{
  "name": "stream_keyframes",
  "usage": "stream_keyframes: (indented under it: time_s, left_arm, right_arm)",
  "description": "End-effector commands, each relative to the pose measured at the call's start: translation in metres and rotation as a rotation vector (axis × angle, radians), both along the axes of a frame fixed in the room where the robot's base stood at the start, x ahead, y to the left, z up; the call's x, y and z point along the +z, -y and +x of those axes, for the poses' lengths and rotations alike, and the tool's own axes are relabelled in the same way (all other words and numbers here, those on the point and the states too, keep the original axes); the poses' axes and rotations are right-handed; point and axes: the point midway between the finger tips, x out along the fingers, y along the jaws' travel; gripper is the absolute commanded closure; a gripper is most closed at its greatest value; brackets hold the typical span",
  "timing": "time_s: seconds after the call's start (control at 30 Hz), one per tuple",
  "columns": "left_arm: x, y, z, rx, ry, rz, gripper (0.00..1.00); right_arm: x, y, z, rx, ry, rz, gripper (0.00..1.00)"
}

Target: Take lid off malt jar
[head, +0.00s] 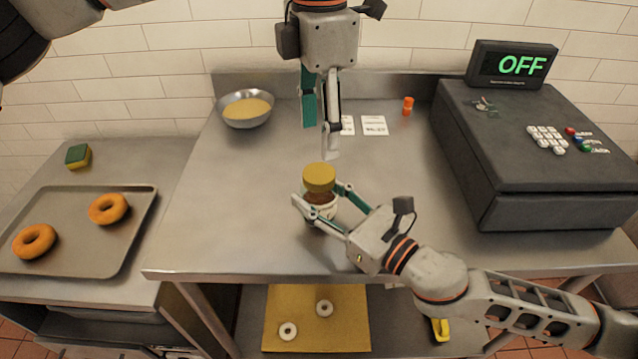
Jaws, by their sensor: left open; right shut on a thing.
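The malt jar (321,197) has a dark body, partly hidden by fingers, and stands near the front middle of the steel table. Its yellow-gold lid (319,177) sits on top of it. My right gripper (318,201) comes from the lower right and is shut around the jar's body, below the lid. My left gripper (322,138) points down from above, open and empty, with its fingertips above and slightly behind the lid. It is apart from the lid.
A bowl of yellow grain (247,108), white cards (374,125) and a small orange bottle (408,105) stand at the back. A dark machine reading OFF (512,65) fills the right. A tray (120,255) with two bagels is left. The table's left middle is clear.

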Motion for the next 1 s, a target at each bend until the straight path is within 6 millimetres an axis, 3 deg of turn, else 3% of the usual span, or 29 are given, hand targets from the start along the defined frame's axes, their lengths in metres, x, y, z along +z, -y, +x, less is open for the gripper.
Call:
stream_keyframes:
  time_s: [0.27, 1.0]
  left_arm:
    - [0.0, 0.0001, 0.0, -0.323, 0.0, 0.0, 0.47]
    - [-0.0003, 0.0001, 0.0001, -1.656, 0.0, 0.0, 0.47]
  right_arm:
    - [-0.0002, 0.0001, -0.0001, 0.0, 0.0, 0.0, 1.0]
    - [-0.0003, 0.0001, -0.0001, 0.0, -0.001, 0.0, 1.0]
